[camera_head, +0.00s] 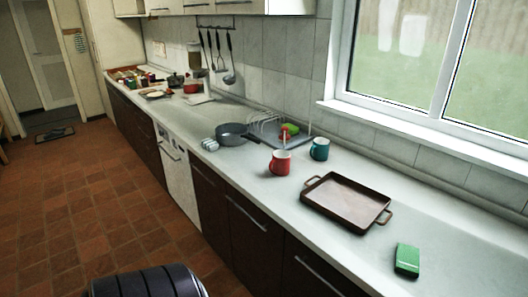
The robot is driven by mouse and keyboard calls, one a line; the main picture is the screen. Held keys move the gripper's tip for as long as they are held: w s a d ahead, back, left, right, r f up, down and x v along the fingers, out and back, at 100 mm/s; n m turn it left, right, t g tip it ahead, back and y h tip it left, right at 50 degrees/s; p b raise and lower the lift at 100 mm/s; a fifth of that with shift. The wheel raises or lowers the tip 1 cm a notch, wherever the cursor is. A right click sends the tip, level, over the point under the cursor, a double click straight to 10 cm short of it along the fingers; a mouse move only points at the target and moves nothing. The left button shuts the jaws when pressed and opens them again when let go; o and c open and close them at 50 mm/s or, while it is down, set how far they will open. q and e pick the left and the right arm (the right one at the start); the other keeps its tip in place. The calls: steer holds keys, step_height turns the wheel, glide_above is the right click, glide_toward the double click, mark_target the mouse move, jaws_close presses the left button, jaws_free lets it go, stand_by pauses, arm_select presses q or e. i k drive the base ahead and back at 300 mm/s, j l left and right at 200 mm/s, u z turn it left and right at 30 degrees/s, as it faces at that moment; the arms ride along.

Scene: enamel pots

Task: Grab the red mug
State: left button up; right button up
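A red mug (280,162) stands upright on the pale counter, left of a brown two-handled tray. A teal mug (319,149) stands just behind it to the right, close to the wall. Neither of my grippers shows in this view.
The brown tray (327,209) and a green box-like item (407,259) lie on the counter (449,226) to the right. A grey pan (232,134) and a dish rack (270,129) are left of the red mug. The window sill (420,132) runs behind.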

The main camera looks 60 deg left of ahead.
mark_target(279, 165)
steer(key=u, duration=1.7)
